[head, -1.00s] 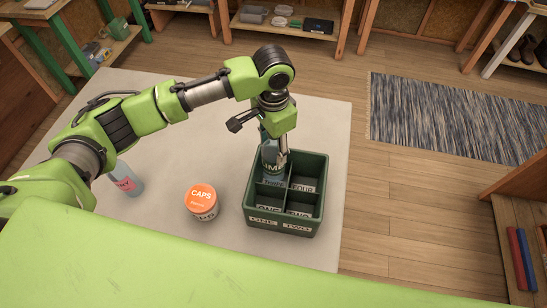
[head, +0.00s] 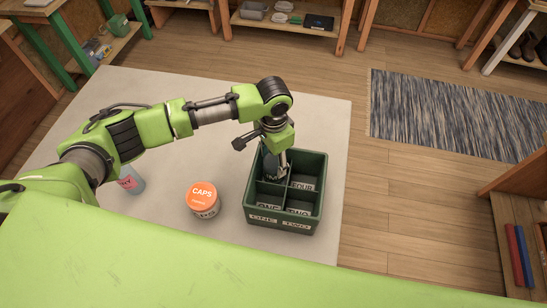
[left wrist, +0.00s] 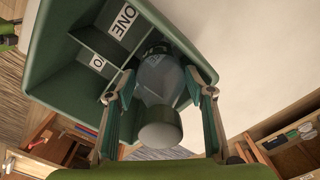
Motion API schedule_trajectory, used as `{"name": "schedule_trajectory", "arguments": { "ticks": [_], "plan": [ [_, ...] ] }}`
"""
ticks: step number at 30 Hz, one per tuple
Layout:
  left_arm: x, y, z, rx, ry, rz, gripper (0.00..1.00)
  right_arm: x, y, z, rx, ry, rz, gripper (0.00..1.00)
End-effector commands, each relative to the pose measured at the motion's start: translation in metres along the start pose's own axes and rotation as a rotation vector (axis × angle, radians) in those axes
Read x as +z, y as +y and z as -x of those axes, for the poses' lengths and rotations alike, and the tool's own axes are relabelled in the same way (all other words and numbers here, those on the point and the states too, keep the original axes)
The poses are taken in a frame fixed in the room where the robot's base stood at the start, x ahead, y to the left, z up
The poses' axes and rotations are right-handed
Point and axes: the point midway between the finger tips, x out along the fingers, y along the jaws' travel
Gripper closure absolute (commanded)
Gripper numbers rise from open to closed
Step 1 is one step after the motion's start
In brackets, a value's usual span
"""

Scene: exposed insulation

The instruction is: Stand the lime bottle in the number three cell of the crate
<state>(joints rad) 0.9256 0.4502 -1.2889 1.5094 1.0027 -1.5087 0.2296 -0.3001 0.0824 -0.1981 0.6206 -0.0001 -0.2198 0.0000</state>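The green crate (head: 268,228) stands on the pale mat with cells lettered ONE and TWO in front and FOUR at back right. My left gripper (head: 276,172) points down into the back left cell, whose label is hidden now. In the left wrist view, my left gripper (left wrist: 162,78) has its fingers on both sides of the lime bottle (left wrist: 162,85) and looks shut on it. The bottle's greenish cap faces the camera. The bottle is upright and low inside the cell; whether its base touches the floor is hidden. My right gripper is not in view.
A jar with an orange CAPS lid (head: 203,195) stands left of the crate. A bottle with a pink label (head: 131,180) stands further left, partly behind my arm. The mat (head: 325,115) is clear behind the crate. A striped rug (head: 450,115) lies at right.

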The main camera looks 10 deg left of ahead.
Motion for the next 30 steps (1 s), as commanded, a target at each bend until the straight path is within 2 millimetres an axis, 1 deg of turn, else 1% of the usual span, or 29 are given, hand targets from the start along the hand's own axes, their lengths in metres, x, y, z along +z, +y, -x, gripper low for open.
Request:
{"name": "schedule_trajectory", "arguments": {
  "ticks": [8, 11, 13, 17, 24, 27, 30],
  "plan": [
    [0.0, 0.0, 0.001, 0.0, 0.0, 0.0, 0.5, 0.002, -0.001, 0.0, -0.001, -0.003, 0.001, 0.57],
    [0.0, 0.0, 0.004, -0.001, 0.001, -0.001, 0.5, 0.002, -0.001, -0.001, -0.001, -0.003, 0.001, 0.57],
    [-0.001, 0.0, 0.011, 0.0, 0.003, -0.001, 0.5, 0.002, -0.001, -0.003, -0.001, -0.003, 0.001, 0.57],
    [-0.001, -0.001, 0.034, -0.002, 0.005, -0.001, 0.5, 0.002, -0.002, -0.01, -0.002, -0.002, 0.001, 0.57],
    [-0.002, -0.001, 0.086, -0.002, 0.005, 0.0, 0.5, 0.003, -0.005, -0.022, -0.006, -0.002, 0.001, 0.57],
    [-0.001, -0.001, 0.103, -0.001, 0.004, -0.001, 0.5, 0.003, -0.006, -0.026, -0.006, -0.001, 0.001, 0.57],
    [-0.001, 0.0, 0.115, 0.0, 0.002, 0.0, 0.5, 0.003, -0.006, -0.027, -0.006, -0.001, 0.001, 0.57]
  ]
}}
